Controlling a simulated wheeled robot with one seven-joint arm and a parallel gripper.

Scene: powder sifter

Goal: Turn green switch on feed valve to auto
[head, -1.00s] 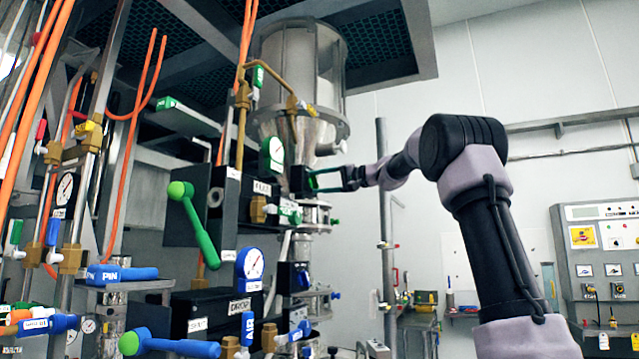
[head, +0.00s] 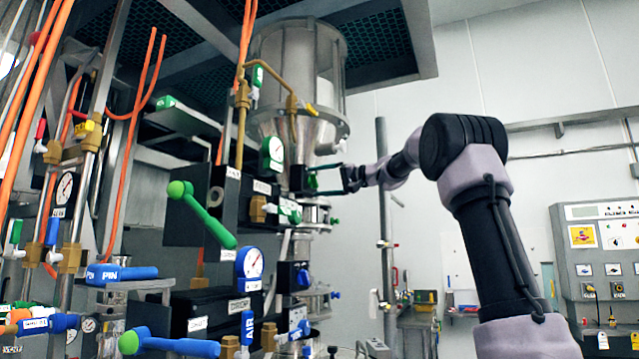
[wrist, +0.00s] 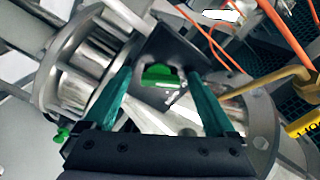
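The green switch (wrist: 157,73) sits in the cutout of a black box (wrist: 168,58) on the feed valve in the wrist view. In the head view the dark box (head: 299,180) is below the steel hopper cone, and the switch face is hardly visible there. My gripper (wrist: 156,76) is open, with its two teal fingers apart on either side of the switch. It also shows in the head view (head: 318,179), just right of the box. I cannot tell whether the fingers touch the switch. Its lettering is unreadable.
A large green lever (head: 208,214) slants down to the right, left of the box. A green-rimmed gauge (head: 272,154) and a blue gauge (head: 250,263) stand nearby. The steel hopper (head: 297,75) is above. Open room lies right of the column.

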